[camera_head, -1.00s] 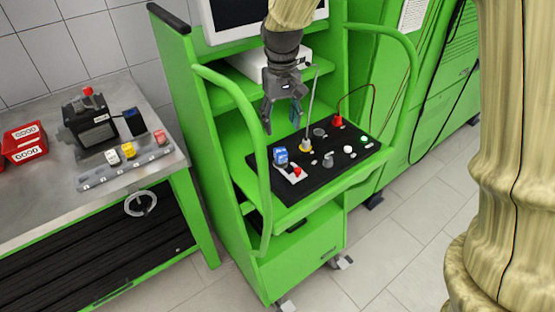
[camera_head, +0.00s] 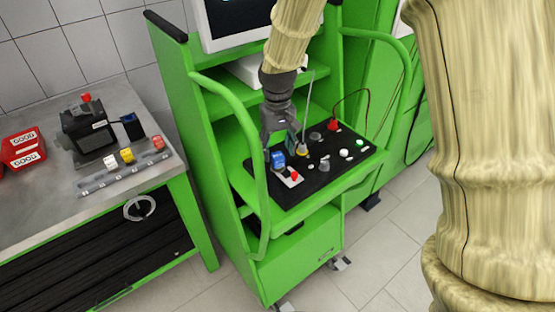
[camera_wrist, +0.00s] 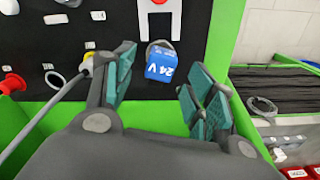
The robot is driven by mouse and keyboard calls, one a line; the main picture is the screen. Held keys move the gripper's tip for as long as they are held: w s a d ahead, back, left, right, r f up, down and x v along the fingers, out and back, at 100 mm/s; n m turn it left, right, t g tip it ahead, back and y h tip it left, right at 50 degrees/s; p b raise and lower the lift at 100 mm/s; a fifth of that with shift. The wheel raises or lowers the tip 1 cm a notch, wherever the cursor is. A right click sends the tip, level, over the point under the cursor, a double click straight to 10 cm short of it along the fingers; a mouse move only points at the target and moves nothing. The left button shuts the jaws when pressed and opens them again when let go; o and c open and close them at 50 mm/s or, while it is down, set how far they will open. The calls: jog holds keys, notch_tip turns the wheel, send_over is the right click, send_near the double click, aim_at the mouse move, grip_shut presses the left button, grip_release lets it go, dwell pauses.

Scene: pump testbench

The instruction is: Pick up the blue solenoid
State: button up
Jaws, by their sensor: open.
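The blue solenoid (camera_head: 278,159) stands on the black panel (camera_head: 318,186) of the green cart, near its left end. In the wrist view the blue solenoid (camera_wrist: 161,66) shows a "24 V" label and lies between and a little beyond my fingertips. My gripper (camera_head: 281,150) is open and empty, just above and beside the solenoid in the head view. In the wrist view my gripper's (camera_wrist: 158,85) teal finger pads stand apart on either side of it. I cannot tell whether a finger touches it.
A yellow-based lever (camera_head: 302,150) stands close to the right of my gripper. A red button (camera_head: 294,175) is just in front of the solenoid. Green cart rails (camera_head: 262,150) flank the panel. A steel bench (camera_head: 60,205) with a pump and a valve strip is at left.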

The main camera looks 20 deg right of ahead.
aim_at(277, 155)
jog(key=shift+f+p, duration=0.55)
jog(key=shift+f, duration=1.2)
grip_shut()
